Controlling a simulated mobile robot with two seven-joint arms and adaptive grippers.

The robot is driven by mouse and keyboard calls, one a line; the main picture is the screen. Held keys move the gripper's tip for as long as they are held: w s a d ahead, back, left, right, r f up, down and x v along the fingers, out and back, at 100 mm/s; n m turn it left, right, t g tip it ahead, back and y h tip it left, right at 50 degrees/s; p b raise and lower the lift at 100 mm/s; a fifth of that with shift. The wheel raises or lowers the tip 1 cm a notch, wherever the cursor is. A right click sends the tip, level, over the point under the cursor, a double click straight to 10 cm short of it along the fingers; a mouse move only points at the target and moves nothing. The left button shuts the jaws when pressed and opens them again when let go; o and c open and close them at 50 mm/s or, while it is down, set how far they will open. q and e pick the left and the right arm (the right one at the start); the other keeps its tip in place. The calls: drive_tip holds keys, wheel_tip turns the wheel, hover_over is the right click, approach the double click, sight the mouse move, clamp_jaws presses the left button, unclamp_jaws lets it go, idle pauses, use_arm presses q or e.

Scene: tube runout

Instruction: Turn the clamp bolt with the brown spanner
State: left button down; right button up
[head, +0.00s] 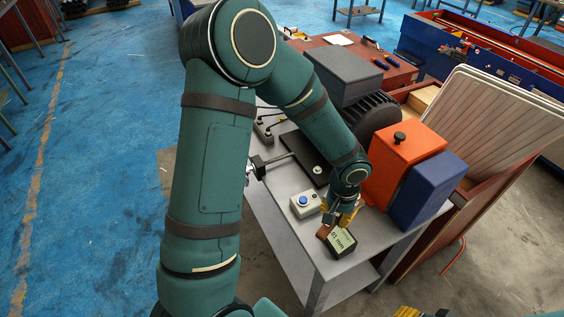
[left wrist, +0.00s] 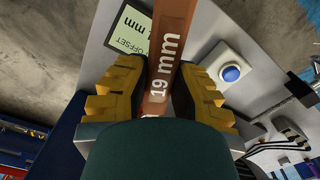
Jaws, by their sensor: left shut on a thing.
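My left gripper (head: 342,215) is over the near end of the grey bench, its yellow fingers pointing down. In the left wrist view the gripper (left wrist: 155,95) is shut on the brown spanner (left wrist: 168,55), marked "19 mm", which lies between the two fingers. Only a small brown part of the spanner (head: 323,232) shows in the head view, and its working end is hidden. A pale round fitting (head: 317,170) sits on a black plate; I cannot tell whether it is the clamp bolt. Part of my right gripper (head: 410,312) shows at the bottom edge.
An offset display (head: 342,243) stands at the bench's near end, close to the gripper. A box with a blue button (head: 304,202) is left of it. Orange (head: 400,165) and blue (head: 428,190) boxes crowd the right. A dark motor (head: 372,118) stands behind.

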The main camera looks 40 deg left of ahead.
use_arm(q)
drive_tip(key=shift+w+a+f+b, duration=0.2)
drive_tip(key=shift+w+f+b, duration=0.35)
drive_tip(key=shift+f+b, duration=0.5)
drive_tip(key=shift+w+a+r+b, duration=0.15)
drive_tip(key=shift+w+a+b, duration=0.15)
drive_tip(key=shift+a, duration=0.2)
drive_tip(key=shift+w+a+r+b, duration=0.15)
drive_tip(key=shift+w+a, duration=0.1)
drive_tip(key=shift+a, duration=0.2)
drive_tip(key=w+a+r+n+p, duration=0.1)
drive_tip(key=w+a, duration=0.2)
drive_tip(key=a, duration=0.4)
drive_tip(key=w+a+r+p, duration=0.1)
drive_tip(key=w+a+r, duration=0.1)
drive_tip(key=a, duration=0.5)
drive_tip(key=shift+d+f+b, duration=0.15)
drive_tip(key=shift+f+b, duration=1.95)
drive_tip(key=shift+f, duration=0.9)
drive_tip(key=shift+w+r, duration=0.1)
use_arm(e)
wheel_tip(320, 180, down, 7)
use_arm(q)
drive_tip(key=shift+s, duration=0.2)
use_arm(e)
drive_tip(key=shift+s, duration=0.1)
